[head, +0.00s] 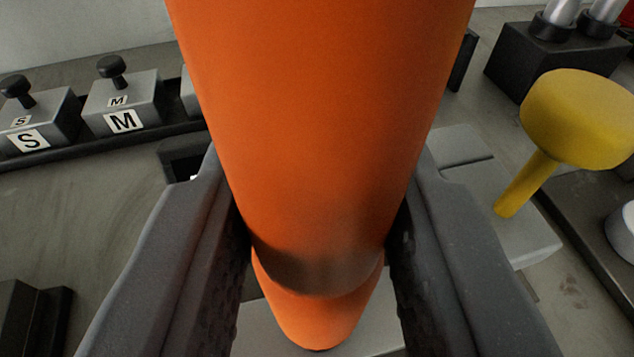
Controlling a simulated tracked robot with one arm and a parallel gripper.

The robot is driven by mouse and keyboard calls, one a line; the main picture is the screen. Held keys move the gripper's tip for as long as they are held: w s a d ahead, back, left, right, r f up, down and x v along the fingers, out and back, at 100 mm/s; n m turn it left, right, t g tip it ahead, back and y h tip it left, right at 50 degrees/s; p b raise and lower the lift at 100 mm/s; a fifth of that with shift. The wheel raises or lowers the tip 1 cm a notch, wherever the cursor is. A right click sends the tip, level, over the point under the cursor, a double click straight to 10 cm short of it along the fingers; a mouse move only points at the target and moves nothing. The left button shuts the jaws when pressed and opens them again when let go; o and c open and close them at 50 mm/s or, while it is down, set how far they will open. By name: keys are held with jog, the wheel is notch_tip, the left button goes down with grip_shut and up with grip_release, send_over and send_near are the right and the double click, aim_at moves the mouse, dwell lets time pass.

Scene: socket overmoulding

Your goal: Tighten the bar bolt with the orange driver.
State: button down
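The orange driver (322,130) fills the middle of the head view, large and close to the camera. My gripper (320,245) has one dark finger on each side of its lower part, and both fingers appear to press against it. The driver's tapered lower end (316,310) shows between the fingers. Its tip and whatever lies under it are hidden. I cannot make out the bar bolt; the driver and fingers cover the middle of the scene.
Grey blocks marked S (35,130) and M (122,105) with black knobs sit in a dark rack at left. A yellow knob-topped tool (575,120) stands at right. A black block (545,60) holds metal cylinders at back right. Bare bench (90,220) shows at left.

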jog(key=shift+r+p, duration=1.15)
jog(key=shift+r, duration=1.4)
